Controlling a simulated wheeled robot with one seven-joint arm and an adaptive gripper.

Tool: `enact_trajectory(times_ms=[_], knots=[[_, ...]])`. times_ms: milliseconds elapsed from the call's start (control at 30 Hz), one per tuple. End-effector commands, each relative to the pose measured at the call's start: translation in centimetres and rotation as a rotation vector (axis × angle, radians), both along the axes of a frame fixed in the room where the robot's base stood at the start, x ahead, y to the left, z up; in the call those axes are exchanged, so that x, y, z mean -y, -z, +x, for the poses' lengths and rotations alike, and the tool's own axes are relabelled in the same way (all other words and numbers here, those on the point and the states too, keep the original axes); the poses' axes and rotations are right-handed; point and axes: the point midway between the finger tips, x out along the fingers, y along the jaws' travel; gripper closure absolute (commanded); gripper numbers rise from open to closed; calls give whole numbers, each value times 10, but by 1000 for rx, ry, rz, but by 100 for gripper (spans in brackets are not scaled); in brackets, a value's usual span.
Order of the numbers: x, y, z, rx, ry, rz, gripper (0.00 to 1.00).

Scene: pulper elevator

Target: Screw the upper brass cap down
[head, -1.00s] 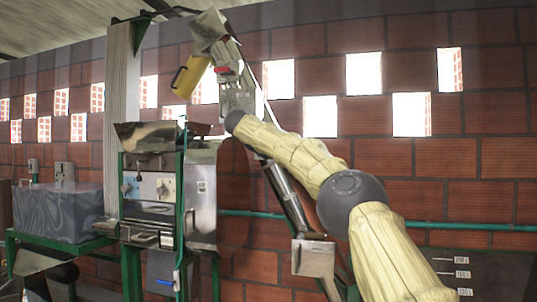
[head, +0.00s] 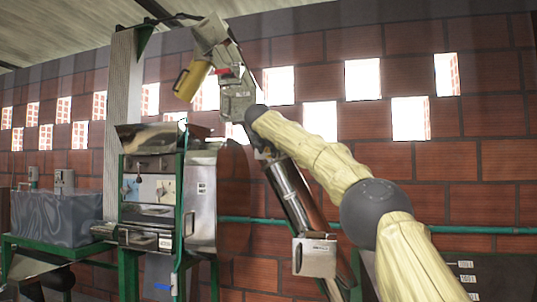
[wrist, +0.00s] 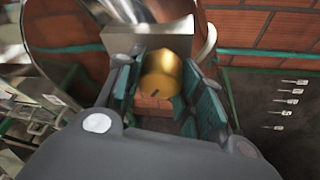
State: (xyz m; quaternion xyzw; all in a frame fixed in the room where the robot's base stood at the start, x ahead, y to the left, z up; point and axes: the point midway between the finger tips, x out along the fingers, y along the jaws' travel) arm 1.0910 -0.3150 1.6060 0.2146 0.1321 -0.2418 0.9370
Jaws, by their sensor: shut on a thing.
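A pale metal block (wrist: 147,42) lies just beyond the cap.
A grey tank (head: 58,217) is further left. The brick wall (head: 440,160) is behind, with a dark labelled panel at lower right.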

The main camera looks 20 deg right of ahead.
Motion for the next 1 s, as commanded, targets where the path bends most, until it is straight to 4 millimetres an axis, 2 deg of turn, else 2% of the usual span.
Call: enact_trajectory(times_ms=[667,700,800,1000], knots=[[0,1,0,37,0,58,87],[0,1,0,37,0,58,62],[0,0,0,38,0,58,44],[0,0,0,38,0,58,42]])
